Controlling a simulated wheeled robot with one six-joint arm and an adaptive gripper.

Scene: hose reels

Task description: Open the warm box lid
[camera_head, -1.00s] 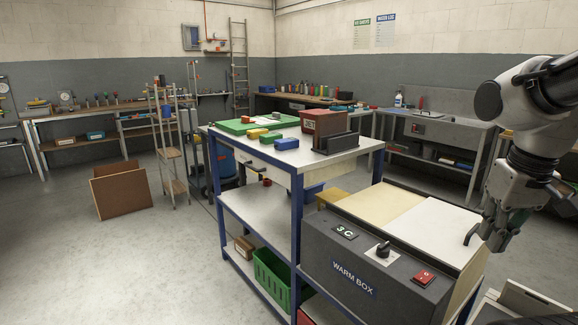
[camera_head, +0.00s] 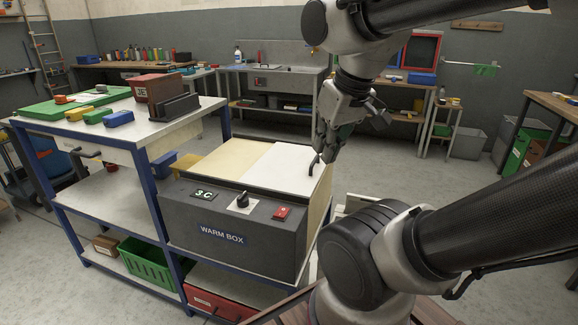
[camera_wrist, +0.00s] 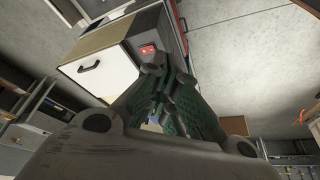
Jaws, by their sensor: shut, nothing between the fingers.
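The warm box (camera_head: 222,236) is a dark grey unit with a label, a display, a black knob and a red switch on its front. Its white lid (camera_head: 278,170) lies flat and shut on top, beside a beige panel. A dark hooked handle (camera_head: 313,163) stands at the lid's right edge. My gripper (camera_head: 325,150) is shut and empty, close to the handle in the head view. In the wrist view the fingers (camera_wrist: 155,75) are apart from the handle (camera_wrist: 88,66), which shows to their left on the white lid (camera_wrist: 110,76). The gripper hides part of the box there.
A blue-framed bench (camera_head: 135,134) stands left of the box with a brown bin (camera_head: 158,88), a dark holder and coloured blocks on top. A green crate (camera_head: 150,265) sits on its lower shelf. Floor behind the box is clear.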

